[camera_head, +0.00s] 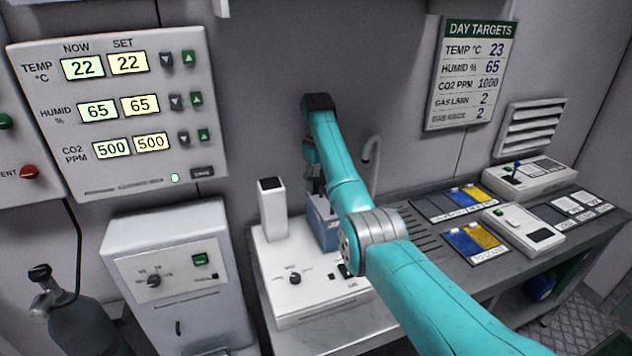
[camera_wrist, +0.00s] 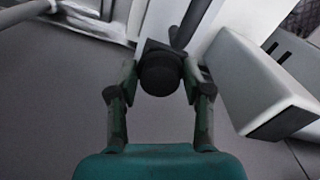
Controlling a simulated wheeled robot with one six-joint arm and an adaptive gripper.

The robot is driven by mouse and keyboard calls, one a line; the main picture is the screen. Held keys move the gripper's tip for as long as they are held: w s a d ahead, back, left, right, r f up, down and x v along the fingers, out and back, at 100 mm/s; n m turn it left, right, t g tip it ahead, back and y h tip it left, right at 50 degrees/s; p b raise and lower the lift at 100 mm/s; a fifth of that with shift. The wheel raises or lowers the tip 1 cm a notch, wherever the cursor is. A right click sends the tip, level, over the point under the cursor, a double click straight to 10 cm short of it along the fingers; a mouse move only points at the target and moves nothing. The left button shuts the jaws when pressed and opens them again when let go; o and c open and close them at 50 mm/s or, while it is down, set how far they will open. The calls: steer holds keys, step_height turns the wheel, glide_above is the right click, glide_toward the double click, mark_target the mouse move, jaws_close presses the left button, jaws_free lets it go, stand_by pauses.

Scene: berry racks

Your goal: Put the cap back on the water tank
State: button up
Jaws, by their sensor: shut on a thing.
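The blue-grey water tank (camera_head: 322,224) stands on the white bench unit (camera_head: 305,303), behind my arm, which hides part of it. My gripper (camera_head: 313,185) points down over the tank, partly hidden by my arm. In the wrist view my gripper (camera_wrist: 160,88) is shut on a dark round cap (camera_wrist: 160,77), held between both fingers. A dark square shape lies just beyond the cap; I cannot tell whether the cap touches it or the tank. The tank's opening is not visible.
A white upright block (camera_head: 272,208) stands close left of the tank and shows beside my right finger in the wrist view (camera_wrist: 255,85). A curved pipe (camera_head: 371,160) rises behind my arm. The bench at right holds blue and yellow trays (camera_head: 472,243) and white devices (camera_head: 523,230).

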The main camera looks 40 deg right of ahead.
steer(key=shift+s+f, duration=0.15)
steer(key=shift+f, duration=0.45)
steer(key=shift+a+f, duration=0.1)
steer(key=shift+f, duration=0.25)
steer(key=shift+c, duration=0.9)
steer(key=o, duration=1.1)
steer(key=shift+f, duration=0.15)
steer(key=shift+r, duration=0.3)
